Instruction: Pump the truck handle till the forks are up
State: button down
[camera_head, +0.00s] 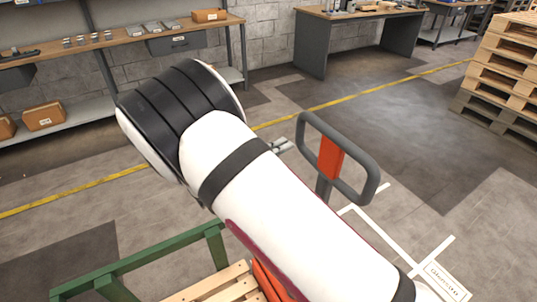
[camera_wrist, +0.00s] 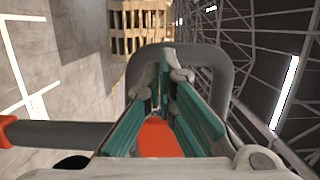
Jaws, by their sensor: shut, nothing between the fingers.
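The truck handle (camera_head: 368,187) is a dark grey loop with an orange-red centre piece, standing on a dark shaft right of my arm in the head view. My gripper (camera_head: 283,146) is mostly hidden by my arm; its tip shows at the loop's left side. In the wrist view the handle loop (camera_wrist: 225,75) surrounds the fingers of my gripper (camera_wrist: 165,62), which have teal pads and are shut with nothing held. The orange centre piece (camera_wrist: 158,138) shows between the finger links. Whether the fingers touch the handle is unclear. The forks are hidden.
A green rail (camera_head: 140,262) and pallet slats (camera_head: 215,285) lie below my arm. Stacked pallets (camera_head: 505,75) stand at right. A workbench (camera_head: 313,42) and shelving (camera_head: 120,38) stand behind. Floor beyond the yellow line (camera_head: 345,98) is mostly clear.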

aim_at(297, 139)
jog(key=shift+x, duration=1.4)
jog(key=shift+d, duration=0.2)
jog(key=w+d+f+g+y+b, duration=0.1)
jog(key=w+d+f+y+b, duration=0.1)
jog(key=w+d, duration=0.7)
jog(key=w+d+f+g+y+b, duration=0.2)
jog(key=w+d+f, duration=0.3)
jog(key=d, duration=1.2)
jog(key=w, duration=0.3)
jog(key=shift+w+d+f+m+g+b, duration=0.2)
jog(key=shift+w+m+g+b, duration=0.1)
jog(key=shift+w+m, duration=0.1)
jog(key=shift+a+r, duration=0.1)
